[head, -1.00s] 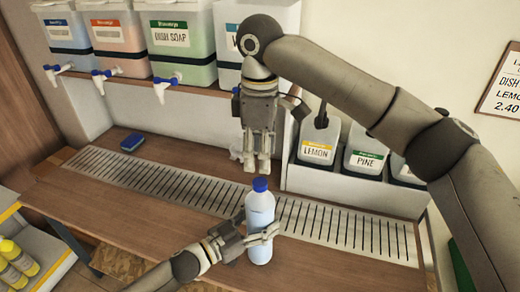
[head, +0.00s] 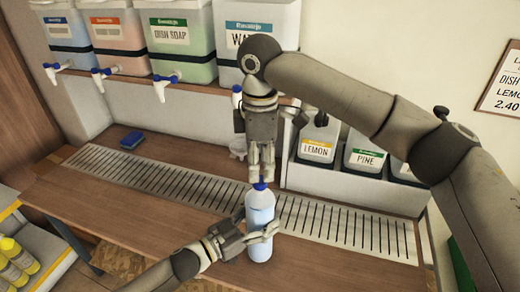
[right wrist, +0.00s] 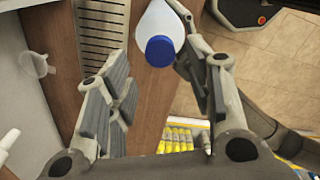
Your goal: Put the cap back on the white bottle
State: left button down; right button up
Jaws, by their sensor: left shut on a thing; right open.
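The white bottle (head: 260,212), pale blue inside, stands upright at the front of the counter, and its top shows in the right wrist view (right wrist: 157,18). The blue cap (head: 260,186) is on top of the bottle; I cannot tell how tightly it sits. My left gripper (head: 262,236) is shut on the bottle's body from the left. My right gripper (head: 262,178) points down from above, open, its fingertips just over and around the cap. In the right wrist view the cap (right wrist: 160,49) shows between the spread fingers.
A slotted drain grate (head: 185,188) runs along the counter (head: 120,215). A blue sponge (head: 132,140) lies at the back left. Lemon (head: 317,145) and pine (head: 362,162) jugs stand in a bin at right. Drums with taps fill the shelf above. A clear funnel (right wrist: 38,66) is behind.

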aim_at(260, 180)
jog(key=shift+f, duration=2.3)
grip_shut()
jog(key=shift+o, duration=0.4)
grip_release()
jog(key=shift+r, duration=0.1)
notch_tip(260, 180, up, 12)
